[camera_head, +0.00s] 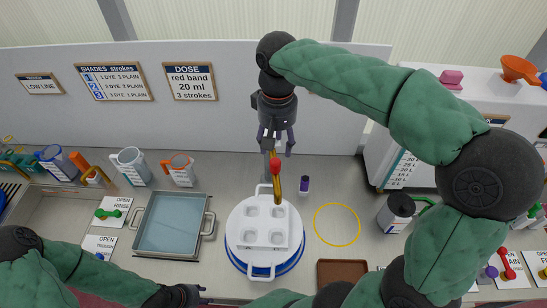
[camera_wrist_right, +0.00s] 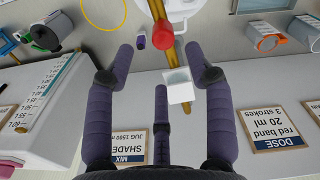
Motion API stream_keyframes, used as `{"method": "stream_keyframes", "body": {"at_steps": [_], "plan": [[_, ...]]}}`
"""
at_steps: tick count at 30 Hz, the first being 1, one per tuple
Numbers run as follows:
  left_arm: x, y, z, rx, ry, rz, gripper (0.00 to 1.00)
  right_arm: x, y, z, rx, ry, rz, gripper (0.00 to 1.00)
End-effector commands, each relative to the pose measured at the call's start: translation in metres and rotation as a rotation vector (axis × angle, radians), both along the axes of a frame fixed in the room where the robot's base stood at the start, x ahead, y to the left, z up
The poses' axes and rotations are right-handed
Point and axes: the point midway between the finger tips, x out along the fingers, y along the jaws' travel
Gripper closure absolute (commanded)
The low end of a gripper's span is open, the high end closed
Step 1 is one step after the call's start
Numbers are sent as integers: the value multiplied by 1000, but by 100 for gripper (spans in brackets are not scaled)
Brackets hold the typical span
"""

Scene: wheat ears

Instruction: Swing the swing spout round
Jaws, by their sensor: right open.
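The swing spout (camera_head: 277,185) is a brass-coloured tube with a red end, standing over the back edge of a white-lidded pot with a blue rim (camera_head: 236,240). My right gripper (camera_head: 276,150) points down just behind and above the spout's red end. In the right wrist view the brass tube (camera_wrist_right: 158,10) and its red knob (camera_wrist_right: 162,36) lie between the open fingers of the right gripper (camera_wrist_right: 160,50). I cannot tell whether a finger touches it. A pale block (camera_wrist_right: 178,86) sits on the tube. My left gripper (camera_head: 187,294) is low at the front edge, its fingers unclear.
A grey tray of water (camera_head: 136,232) stands left of the pot. A yellow ring (camera_head: 337,246), a small purple bottle (camera_head: 304,185) and a dark canister (camera_head: 396,213) are to its right. Jugs (camera_head: 130,166) stand along the back wall. A brown tray (camera_head: 341,272) is at the front.

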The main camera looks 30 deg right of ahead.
Motion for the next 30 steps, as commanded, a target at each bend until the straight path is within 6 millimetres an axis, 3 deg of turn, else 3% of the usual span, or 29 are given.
{"method": "stream_keyframes", "body": {"at_steps": [6, 12, 18, 27, 30], "plan": [[1, 0, 3, 1, -3, 1, 60, -1, 0, -41, -1, 7, 0, 46], [1, 0, 5, 1, -3, 1, 60, 0, 0, -70, -1, 5, 0, 46], [1, 0, 5, 0, -2, 1, 60, 0, 0, -83, -1, 2, 0, 46], [1, 0, 5, 1, -3, 1, 60, 1, 0, -85, 0, 1, 0, 46], [1, 0, 5, 1, -3, 1, 60, 1, 0, -85, 0, 1, 0, 72]]}}
